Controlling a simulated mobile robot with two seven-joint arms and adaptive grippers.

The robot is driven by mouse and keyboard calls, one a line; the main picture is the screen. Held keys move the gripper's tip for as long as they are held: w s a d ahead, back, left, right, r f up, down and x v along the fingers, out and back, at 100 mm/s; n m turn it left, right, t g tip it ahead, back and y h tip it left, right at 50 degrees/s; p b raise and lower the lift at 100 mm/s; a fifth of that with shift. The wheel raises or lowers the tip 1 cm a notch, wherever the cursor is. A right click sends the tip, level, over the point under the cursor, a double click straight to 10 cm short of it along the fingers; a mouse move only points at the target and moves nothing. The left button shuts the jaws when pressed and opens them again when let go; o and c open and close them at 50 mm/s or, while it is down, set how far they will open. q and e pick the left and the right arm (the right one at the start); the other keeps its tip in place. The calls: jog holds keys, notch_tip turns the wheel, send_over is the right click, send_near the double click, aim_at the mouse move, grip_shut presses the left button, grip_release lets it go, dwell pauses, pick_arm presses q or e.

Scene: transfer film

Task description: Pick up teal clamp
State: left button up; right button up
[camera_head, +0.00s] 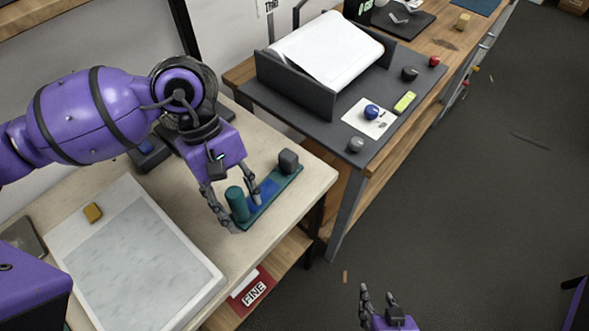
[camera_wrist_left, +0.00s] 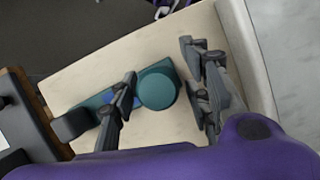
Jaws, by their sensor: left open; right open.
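The teal clamp (camera_head: 237,204) lies on the pale table near its right edge. It has a long teal base with a blue patch, an upright teal cylinder at the near end and a dark grey block at the far end. My left gripper (camera_head: 246,217) is open and low over it, with a finger on each side of the cylinder. In the left wrist view the clamp's round teal top (camera_wrist_left: 158,89) sits between the two spread fingers of the left gripper (camera_wrist_left: 159,62), with gaps visible. My right gripper (camera_head: 379,298) is open and empty above the floor.
A dark grey bench (camera_head: 325,125) with a paper tray, knobs and a blue ball stands behind. Dark floor is open at right.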

pick_arm(q)
jog(key=shift+f, duration=0.2)
jog(key=shift+c, duration=0.5)
grip_shut()
jog(key=shift+r, duration=0.1)
